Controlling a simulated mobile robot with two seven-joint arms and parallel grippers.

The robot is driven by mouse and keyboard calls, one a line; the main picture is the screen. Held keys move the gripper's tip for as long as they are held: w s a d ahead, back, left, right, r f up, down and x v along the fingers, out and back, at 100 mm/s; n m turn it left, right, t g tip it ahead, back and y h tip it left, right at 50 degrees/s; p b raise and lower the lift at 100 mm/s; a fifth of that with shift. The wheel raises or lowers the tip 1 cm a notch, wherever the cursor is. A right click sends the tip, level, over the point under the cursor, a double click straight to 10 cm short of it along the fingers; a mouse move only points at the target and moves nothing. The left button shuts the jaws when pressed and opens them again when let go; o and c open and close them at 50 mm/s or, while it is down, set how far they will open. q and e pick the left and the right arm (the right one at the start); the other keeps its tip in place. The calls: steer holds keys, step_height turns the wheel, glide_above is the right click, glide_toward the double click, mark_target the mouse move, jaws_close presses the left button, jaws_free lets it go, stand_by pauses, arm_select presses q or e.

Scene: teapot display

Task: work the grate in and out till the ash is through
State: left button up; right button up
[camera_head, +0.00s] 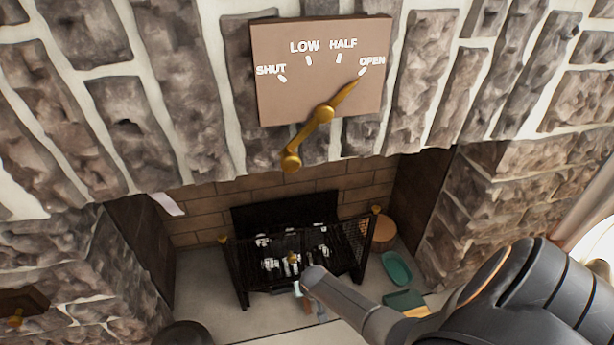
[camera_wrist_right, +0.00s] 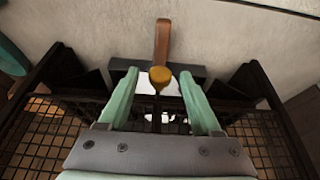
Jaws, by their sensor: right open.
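The black grate (camera_head: 285,272) stands in the fireplace with pale lumps on its dark bars. A brass knob (camera_wrist_right: 160,75) shows at its front in the right wrist view. My right gripper (camera_wrist_right: 160,72) is open, with one pale green finger on each side of the knob. Gaps show between the knob and both fingers, so it is not gripped. In the head view my right arm reaches in from the right to the front of the grate, and its fingers are mostly hidden. Ash under the grate cannot be made out. My left gripper is not in view.
Black mesh screens (camera_head: 352,245) flank the grate. A brass pointer (camera_head: 318,122) on the dial plate (camera_head: 315,95) points at OPEN. A green oval dish (camera_head: 397,268) and a round brown object (camera_head: 383,232) stand right of the grate. Pale hearth floor (camera_head: 205,275) is clear at left.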

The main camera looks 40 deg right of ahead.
jaws_close()
stand_by(0.5)
stand_by(0.9)
